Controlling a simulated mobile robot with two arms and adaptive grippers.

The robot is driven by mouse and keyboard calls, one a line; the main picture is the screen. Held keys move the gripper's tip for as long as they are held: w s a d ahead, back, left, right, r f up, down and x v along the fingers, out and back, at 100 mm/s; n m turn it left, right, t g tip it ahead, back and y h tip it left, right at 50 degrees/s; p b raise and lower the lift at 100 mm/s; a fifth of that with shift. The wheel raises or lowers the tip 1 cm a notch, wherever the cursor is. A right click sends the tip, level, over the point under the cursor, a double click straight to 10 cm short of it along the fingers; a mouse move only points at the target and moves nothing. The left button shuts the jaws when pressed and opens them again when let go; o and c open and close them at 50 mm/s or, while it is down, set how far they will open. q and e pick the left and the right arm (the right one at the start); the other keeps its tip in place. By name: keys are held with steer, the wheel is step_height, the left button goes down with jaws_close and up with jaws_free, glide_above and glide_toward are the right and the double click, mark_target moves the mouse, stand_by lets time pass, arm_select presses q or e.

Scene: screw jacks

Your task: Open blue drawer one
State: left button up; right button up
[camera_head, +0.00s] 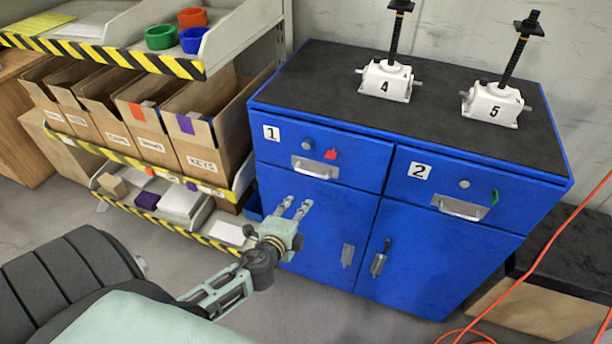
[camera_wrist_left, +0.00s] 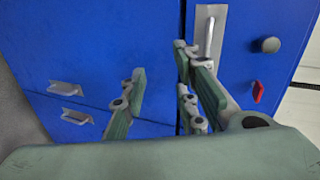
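Blue drawer one (camera_head: 352,163), marked with a "1" label, sits at the upper left of the blue cabinet and looks shut. Its metal handle (camera_head: 315,169) is on its front and shows upright in the left wrist view (camera_wrist_left: 210,38). A round knob (camera_head: 307,145) and a red tag (camera_head: 331,154) are above the handle. My left gripper (camera_head: 294,206) is in front of the cabinet, just below the handle in the head view. Its fingers (camera_wrist_left: 160,75) are apart with nothing between them. The handle lies beyond the right fingertip in the wrist view. My right gripper is not in view.
Drawer two (camera_head: 450,189) is to the right, with cabinet doors (camera_head: 430,260) below. White screw jacks (camera_head: 385,82) stand on the black top. A shelf with cardboard boxes (camera_head: 205,130) is close on the left. An orange cable (camera_head: 560,262) is at the right.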

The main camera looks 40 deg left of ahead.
arm_select(q)
steer(key=m+t, duration=0.1)
glide_toward(312, 175)
steer(key=x, duration=0.7)
steer(key=shift+w+f+p, duration=0.1)
steer(key=shift+p, duration=0.25)
steer(key=shift+w+f, duration=0.15)
steer(key=shift+w, duration=0.25)
jaws_close()
